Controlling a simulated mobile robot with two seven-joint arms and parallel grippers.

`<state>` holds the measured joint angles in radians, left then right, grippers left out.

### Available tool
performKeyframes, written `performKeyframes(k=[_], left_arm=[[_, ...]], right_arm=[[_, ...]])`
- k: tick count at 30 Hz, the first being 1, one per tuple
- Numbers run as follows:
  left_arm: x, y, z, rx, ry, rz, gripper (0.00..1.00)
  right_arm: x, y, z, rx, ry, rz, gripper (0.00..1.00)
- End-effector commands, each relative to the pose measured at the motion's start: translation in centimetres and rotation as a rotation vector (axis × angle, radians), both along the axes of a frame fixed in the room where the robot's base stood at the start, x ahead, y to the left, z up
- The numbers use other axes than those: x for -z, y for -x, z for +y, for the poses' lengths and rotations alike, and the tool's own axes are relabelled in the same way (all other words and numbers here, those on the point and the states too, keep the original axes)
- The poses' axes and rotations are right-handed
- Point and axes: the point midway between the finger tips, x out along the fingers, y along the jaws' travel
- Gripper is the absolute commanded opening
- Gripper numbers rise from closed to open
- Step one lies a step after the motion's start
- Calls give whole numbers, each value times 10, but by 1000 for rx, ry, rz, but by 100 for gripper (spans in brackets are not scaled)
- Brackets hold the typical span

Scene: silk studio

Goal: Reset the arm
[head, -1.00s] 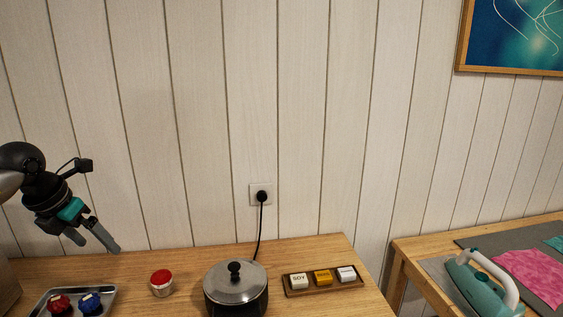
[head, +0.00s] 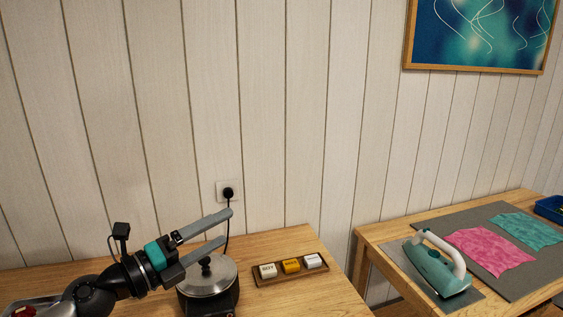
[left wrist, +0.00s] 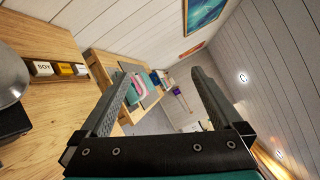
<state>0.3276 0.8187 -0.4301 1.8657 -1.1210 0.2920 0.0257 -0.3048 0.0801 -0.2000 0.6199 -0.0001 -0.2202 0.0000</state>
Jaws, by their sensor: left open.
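My left gripper (head: 228,228) is open and empty in the head view. Its fingers point right, above and in front of the pot (head: 210,280) with the lid, and partly cover it. In the left wrist view the two fingers (left wrist: 158,88) stand wide apart with nothing between them. The rest of my left arm comes in from the lower left corner. My right gripper is in neither view.
A wooden tray (head: 262,283) with several small blocks lies right of the pot. A cord runs to a wall socket (head: 223,184). A teal iron (head: 437,268) and pink cloth (head: 490,252) are on the second table (head: 380,230). A gap separates the tables.

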Motion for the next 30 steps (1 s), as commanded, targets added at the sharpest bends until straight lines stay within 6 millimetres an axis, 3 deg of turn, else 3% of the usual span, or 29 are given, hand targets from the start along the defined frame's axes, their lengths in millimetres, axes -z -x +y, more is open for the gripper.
performKeyframes(k=[2,7,11,14,20,24,30], left_arm=[[-5,4,-2,-76,188,38,100],[3,8,19,-293,556,173,100],[33,19,45,-492,801,330,100],[68,36,64,-659,960,476,100],[155,98,81,-1010,1193,831,100],[206,158,76,-1233,1275,1092,100],[245,236,57,-1454,1299,1395,100]], right_arm=[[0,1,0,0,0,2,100],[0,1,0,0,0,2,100],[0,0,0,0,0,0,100],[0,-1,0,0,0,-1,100],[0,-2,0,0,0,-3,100],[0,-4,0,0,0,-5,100],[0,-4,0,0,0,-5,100]])
